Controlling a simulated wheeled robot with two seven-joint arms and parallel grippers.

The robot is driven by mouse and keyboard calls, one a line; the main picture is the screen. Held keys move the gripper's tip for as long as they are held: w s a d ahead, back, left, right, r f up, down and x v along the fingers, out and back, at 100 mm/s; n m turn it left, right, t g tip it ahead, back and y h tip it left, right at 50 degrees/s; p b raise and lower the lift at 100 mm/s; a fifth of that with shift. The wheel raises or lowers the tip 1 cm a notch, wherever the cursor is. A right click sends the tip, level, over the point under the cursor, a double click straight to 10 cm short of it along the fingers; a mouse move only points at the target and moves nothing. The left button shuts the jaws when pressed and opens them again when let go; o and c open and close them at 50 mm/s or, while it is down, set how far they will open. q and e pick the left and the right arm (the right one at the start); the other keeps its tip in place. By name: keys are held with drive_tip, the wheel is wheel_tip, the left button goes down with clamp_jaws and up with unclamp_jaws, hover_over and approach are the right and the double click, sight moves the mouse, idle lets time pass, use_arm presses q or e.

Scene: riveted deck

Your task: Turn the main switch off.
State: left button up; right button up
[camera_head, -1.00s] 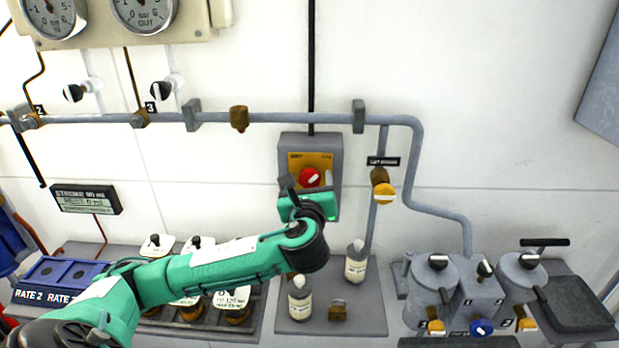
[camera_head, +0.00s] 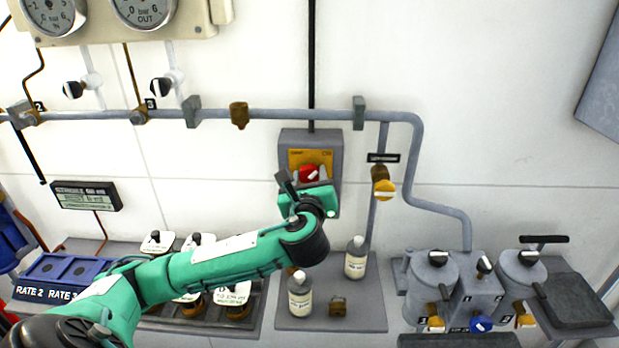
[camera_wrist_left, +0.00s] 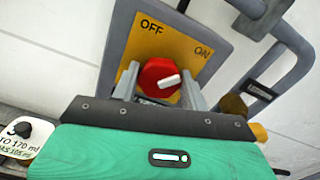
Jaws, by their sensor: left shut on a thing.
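The main switch is a red knob (camera_head: 309,174) with a white mark, on a yellow plate (camera_head: 326,157) of a grey wall box (camera_head: 294,139). In the left wrist view the red knob (camera_wrist_left: 153,73) sits between the two grey fingers of my left gripper (camera_wrist_left: 159,87), which is shut on it. The yellow plate (camera_wrist_left: 172,45) reads OFF at its left and ON at its right. The white mark points right, towards the ON side. In the head view my left gripper (camera_head: 307,180) partly hides the knob. My right gripper is not in view.
A grey pipe (camera_head: 290,115) runs along the wall above the box. A yellow-handled valve (camera_head: 384,189) is at its right. Two bottles (camera_head: 300,294) (camera_head: 356,258) stand on the grey shelf (camera_head: 372,320) below. Grey canisters (camera_head: 430,285) stand further right.

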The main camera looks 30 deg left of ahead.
use_arm(q)
drive_tip(key=n, duration=0.4)
drive_tip(key=shift+f+n, duration=0.15)
drive_tip(key=shift+n, duration=0.25)
drive_tip(key=n, duration=0.4)
drive_tip(key=shift+b, duration=0.4)
drive_tip(key=n, duration=0.5)
drive_tip(key=shift+f+n+b, duration=0.15)
drive_tip(key=shift+n+b, duration=0.15)
drive_tip(key=shift+a+n, duration=0.1)
drive_tip(key=shift+n, duration=1.2)
drive_tip(key=o, duration=1)
drive_tip(key=shift+s, duration=0.1)
